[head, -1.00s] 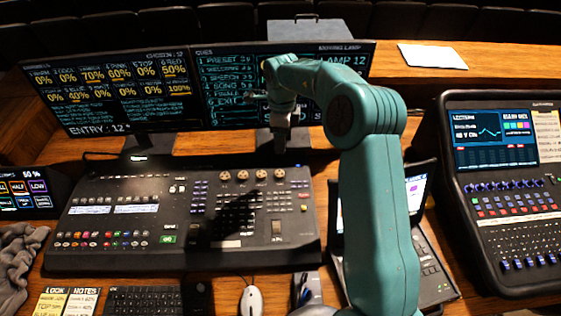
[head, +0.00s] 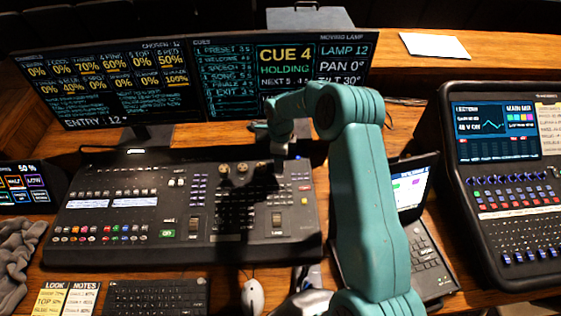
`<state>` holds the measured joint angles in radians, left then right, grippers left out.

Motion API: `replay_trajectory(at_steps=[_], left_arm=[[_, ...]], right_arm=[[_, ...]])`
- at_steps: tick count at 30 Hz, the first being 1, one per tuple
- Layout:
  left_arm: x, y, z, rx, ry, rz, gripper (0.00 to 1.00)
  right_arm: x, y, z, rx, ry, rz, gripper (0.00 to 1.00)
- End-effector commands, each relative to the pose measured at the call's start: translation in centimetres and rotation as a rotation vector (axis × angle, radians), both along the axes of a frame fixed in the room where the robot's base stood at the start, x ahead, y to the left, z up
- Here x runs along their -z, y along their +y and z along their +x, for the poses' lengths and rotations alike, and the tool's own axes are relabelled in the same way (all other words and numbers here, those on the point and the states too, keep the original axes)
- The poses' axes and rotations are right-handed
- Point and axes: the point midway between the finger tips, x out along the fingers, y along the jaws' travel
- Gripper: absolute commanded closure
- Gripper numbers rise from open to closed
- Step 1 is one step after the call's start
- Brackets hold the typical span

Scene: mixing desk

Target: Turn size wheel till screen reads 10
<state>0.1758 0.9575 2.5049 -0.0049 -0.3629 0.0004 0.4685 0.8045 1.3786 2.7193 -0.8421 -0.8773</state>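A row of small wheels (head: 242,168) sits at the top of the lighting desk (head: 150,250). Their labels are too small to read, so I cannot tell which is the size wheel. My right gripper (head: 279,164) points down over the right end of this row and hides what lies under it. I cannot tell whether it touches a wheel or whether its fingers are open. The right screen (head: 285,70) reads CUE 4 HOLDING, LAMP 12, PAN 0° and TILT 30°. No size value is readable, and my arm covers its lower edge. My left gripper is out of view.
The left screen (head: 105,80) stands behind the desk. An open laptop (head: 412,190) is right of my arm, and a sound mixer (head: 510,200) is farther right. A keyboard (head: 155,298) and white mouse (head: 252,297) lie in front.

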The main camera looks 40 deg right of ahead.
Motion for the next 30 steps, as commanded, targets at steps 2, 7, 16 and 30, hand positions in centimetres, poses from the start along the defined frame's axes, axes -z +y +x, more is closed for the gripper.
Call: replay_trajectory(at_steps=[2,7,16,30], left_arm=[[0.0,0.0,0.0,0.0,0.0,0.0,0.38],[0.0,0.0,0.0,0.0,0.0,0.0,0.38],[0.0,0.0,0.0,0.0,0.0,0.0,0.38],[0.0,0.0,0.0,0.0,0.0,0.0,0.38]], right_arm=[[1.1,0.0,0.0,0.0,0.001,0.0,0.38],[2.0,-0.1,0.2,0.0,-0.001,-0.001,0.38],[2.0,-0.2,0.2,0.0,-0.001,-0.001,0.54],[2.0,-0.1,0.2,-0.043,-0.001,-0.001,0.94]])
